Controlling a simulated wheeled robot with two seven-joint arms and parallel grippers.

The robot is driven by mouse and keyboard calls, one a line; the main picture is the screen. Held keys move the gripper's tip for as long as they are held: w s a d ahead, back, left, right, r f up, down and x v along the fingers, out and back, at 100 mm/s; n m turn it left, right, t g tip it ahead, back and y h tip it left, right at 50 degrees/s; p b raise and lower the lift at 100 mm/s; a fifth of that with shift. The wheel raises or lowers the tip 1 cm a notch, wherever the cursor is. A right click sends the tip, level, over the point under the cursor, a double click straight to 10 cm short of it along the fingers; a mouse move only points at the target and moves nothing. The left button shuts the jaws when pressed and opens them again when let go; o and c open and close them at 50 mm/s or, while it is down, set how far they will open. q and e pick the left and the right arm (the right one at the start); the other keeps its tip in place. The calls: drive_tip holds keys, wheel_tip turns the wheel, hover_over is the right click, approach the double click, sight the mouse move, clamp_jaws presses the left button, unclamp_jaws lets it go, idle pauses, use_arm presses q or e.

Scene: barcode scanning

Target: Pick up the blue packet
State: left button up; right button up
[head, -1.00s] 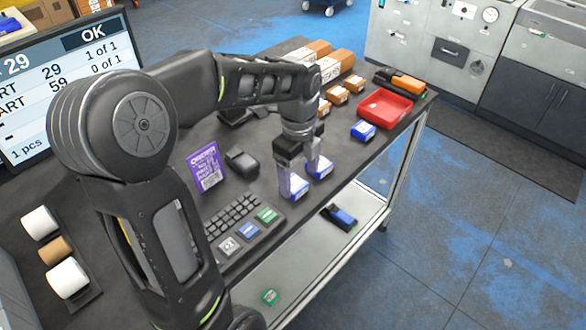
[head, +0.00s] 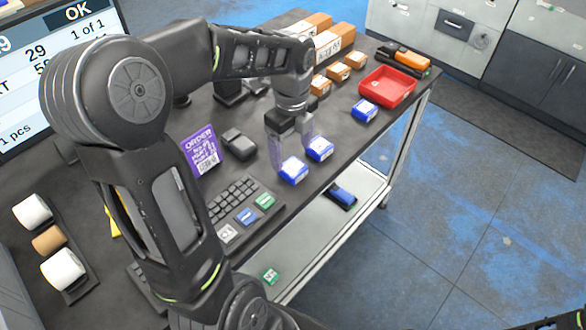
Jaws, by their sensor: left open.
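Two blue-and-white packets lie close together near the table's front edge in the head view, a nearer one (head: 293,171) and one just behind it to the right (head: 320,150). A third blue packet (head: 364,111) lies farther right, in front of the red tray. My right gripper is not in view.
A red tray (head: 388,88) and several brown boxes (head: 337,72) stand toward the back right. A purple order card (head: 201,150), a black device (head: 239,144) and a keypad (head: 233,199) lie left of the packets. A lower shelf (head: 318,215) shows below the table edge.

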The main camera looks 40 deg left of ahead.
sight(293, 166)
use_arm(q)
drive_tip(key=shift+d+f+p, duration=0.1)
drive_tip(key=shift+f+p, duration=0.45)
drive_tip(key=shift+f, duration=2.05)
drive_tip(key=shift+w, duration=0.1)
drive_tip(key=c, duration=1.6)
drive_tip(key=shift+r, duration=0.1)
wheel_tip(293, 166, up, 10)
drive_tip(key=shift+f+b, duration=0.1)
drive_tip(key=shift+b, duration=0.4)
